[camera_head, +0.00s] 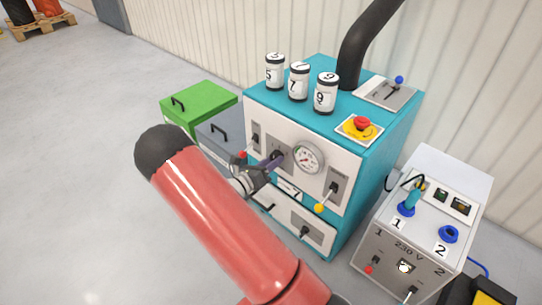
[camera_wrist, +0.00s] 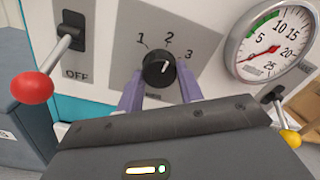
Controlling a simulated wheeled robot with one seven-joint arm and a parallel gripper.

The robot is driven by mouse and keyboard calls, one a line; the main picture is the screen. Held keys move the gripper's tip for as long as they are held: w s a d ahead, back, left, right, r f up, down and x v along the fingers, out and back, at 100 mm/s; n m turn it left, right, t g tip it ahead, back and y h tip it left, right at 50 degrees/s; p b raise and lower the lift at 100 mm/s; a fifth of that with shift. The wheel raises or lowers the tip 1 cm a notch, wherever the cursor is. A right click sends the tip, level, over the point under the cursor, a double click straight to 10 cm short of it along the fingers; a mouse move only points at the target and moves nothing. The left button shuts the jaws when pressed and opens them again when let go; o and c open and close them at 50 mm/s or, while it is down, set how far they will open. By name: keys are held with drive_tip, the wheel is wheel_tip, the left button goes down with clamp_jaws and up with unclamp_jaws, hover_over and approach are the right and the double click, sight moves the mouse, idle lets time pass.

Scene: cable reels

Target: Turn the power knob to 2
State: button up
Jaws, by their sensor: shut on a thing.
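The power knob (camera_wrist: 158,69) is a round black knob on a grey plate marked 1, 2 and 3 in the wrist view. Its white mark points up and slightly right, towards the 2. My gripper (camera_wrist: 159,85) has its two purple fingers on either side of the knob and is shut on it. In the head view my gripper (camera_head: 270,164) reaches the front of the teal machine (camera_head: 345,205), and the knob (camera_head: 277,154) is partly hidden by the fingers.
A red-tipped lever (camera_wrist: 34,85) by an OFF label is left of the knob. A pressure gauge (camera_wrist: 268,46) and a yellow-tipped lever (camera_wrist: 290,138) are to the right. A grey 230 V box (camera_head: 385,255) stands right of the machine. Open floor lies left.

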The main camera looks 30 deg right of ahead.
drive_tip(key=shift+n+p, duration=0.45)
drive_tip(key=shift+n, duration=0.25)
drive_tip(key=o, duration=1)
drive_tip(key=shift+a, duration=0.1)
drive_tip(key=v, duration=0.7)
drive_tip(key=shift+s+a+b, duration=0.15)
drive_tip(key=shift+a+b, duration=0.15)
